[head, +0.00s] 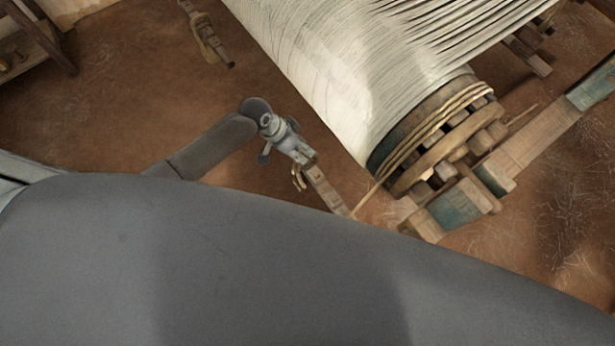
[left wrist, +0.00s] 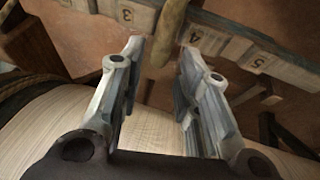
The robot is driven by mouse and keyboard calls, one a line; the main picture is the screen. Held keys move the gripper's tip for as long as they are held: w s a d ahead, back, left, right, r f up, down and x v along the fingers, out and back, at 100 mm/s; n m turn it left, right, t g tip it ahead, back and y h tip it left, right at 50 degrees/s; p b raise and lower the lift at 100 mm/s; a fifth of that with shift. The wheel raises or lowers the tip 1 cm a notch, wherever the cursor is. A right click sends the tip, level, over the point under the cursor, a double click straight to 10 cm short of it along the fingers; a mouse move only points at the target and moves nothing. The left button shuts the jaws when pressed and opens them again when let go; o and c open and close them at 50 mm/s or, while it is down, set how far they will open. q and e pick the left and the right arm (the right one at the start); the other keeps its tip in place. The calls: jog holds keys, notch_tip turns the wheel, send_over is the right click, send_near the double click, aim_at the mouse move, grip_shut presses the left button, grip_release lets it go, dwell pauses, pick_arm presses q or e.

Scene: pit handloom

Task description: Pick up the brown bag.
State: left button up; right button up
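In the left wrist view, a long, rounded brown thing (left wrist: 172,30), which looks like the brown bag, hangs across a wooden bar with numbered marks. It lies between and beyond my fingertips, with clear gaps on both sides. In the head view, a small tan-brown piece of it (head: 298,178) shows at the bar, just below my left gripper (head: 300,158); the rest is hidden. My left gripper also shows in the left wrist view (left wrist: 162,52), its fingers apart and empty. My right gripper is not seen.
A large roller of pale warp threads (head: 335,60) stands close to the right of my left gripper. The numbered wooden bar (head: 325,188) runs beside it. A similar brown thing hangs on another wooden bar (head: 208,35) farther off. Bare earth floor lies to the left.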

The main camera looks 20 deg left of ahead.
pick_arm(q)
jog(key=shift+x, duration=2.9)
jog(key=shift+c, duration=0.4)
grip_shut()
jog(key=shift+r, duration=0.1)
